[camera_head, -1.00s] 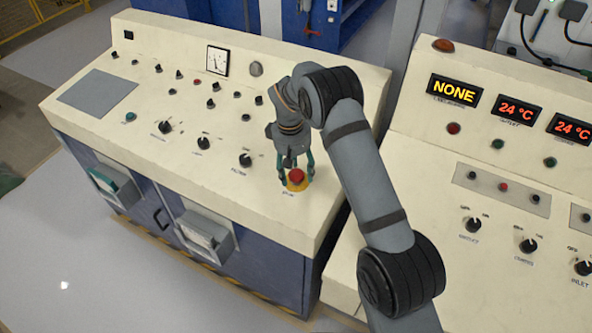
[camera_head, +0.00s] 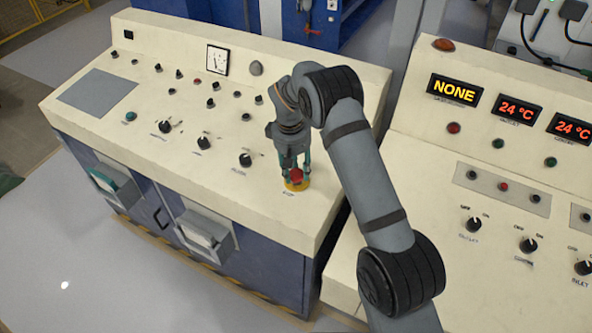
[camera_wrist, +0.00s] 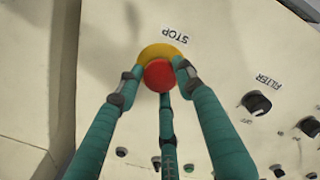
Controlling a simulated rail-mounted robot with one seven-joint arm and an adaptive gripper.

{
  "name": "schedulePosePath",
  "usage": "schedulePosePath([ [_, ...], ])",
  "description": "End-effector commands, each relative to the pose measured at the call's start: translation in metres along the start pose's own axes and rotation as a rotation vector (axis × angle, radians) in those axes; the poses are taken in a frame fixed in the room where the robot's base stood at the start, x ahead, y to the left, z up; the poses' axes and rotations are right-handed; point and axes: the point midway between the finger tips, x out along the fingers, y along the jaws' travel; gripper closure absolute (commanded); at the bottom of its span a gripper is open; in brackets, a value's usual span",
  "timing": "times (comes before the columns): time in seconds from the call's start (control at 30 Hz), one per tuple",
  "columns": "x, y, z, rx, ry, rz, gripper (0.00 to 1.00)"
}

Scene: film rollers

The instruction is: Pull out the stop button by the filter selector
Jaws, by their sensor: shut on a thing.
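The stop button has a red cap (camera_head: 296,175) on a yellow base (camera_head: 297,186), near the front right of the left console. In the wrist view the red cap (camera_wrist: 159,76) sits in front of the yellow base (camera_wrist: 158,51), beside the label STOP. My gripper (camera_head: 296,172) points down at it, and its teal fingers (camera_wrist: 158,80) are shut around the red cap. The filter selector (camera_head: 245,160) is a black knob left of the button; in the wrist view it (camera_wrist: 256,103) is at the right, with its FILTER label.
Other black selector knobs (camera_head: 203,143) and small buttons stand on the same sloped console (camera_head: 290,225). A second console (camera_head: 420,165) with lit displays (camera_head: 454,93) stands to the right, behind my arm. The panel surface around the button is mostly clear.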

Motion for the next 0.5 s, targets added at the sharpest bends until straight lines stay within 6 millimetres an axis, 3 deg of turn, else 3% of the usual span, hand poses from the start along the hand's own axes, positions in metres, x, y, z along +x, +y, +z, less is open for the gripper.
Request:
schedulePosePath([
  [0.5,-0.014,-0.001,0.002,0.001,-0.004,-0.002,1.0],
])
